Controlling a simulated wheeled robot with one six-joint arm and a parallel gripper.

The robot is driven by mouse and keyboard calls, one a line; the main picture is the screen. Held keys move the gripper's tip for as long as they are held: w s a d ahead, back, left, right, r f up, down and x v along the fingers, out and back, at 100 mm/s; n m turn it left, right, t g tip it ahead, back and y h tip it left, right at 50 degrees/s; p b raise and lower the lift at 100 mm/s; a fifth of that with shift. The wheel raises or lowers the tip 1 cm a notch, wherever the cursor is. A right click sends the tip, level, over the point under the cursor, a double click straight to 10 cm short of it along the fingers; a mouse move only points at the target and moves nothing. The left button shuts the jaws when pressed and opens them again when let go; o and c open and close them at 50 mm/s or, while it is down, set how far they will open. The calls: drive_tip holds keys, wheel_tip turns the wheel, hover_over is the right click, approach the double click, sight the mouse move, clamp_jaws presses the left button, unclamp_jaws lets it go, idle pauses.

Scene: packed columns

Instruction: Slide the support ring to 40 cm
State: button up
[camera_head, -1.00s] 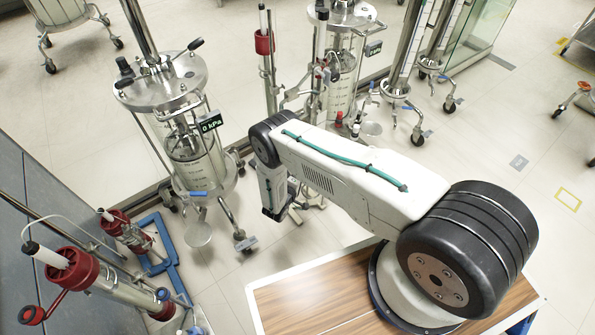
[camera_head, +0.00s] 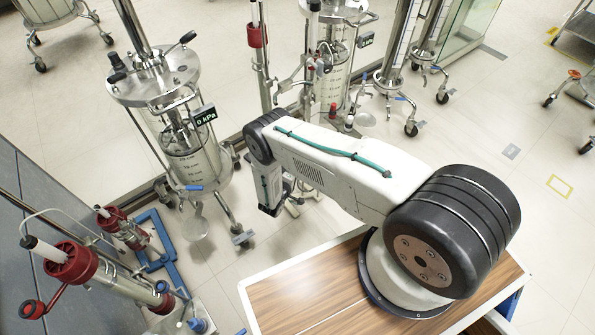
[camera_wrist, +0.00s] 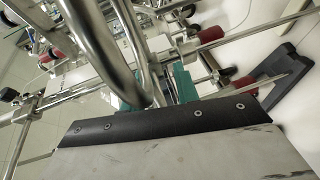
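The glass column (camera_head: 190,150) with the 0 kPa readout (camera_head: 203,116) stands upright at left centre in the head view. Its wall carries several centimetre marks. A steel flange (camera_head: 155,80) caps it. I cannot tell which part is the support ring. My gripper's tips are hidden in the head view; my wrist hangs to the right of this column. In the wrist view my gripper (camera_wrist: 158,92) shows two teal fingers set apart, partly covered by bent steel tubes. It looks open, and I see nothing clearly held.
A second marked column (camera_head: 338,75) and more steel columns stand behind my arm. A wood-topped table (camera_head: 300,295) is under my arm. Floor at right is mostly clear.

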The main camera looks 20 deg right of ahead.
drive_tip(key=v, duration=0.7)
drive_tip(key=shift+a, duration=0.15)
drive_tip(key=shift+s, duration=0.1)
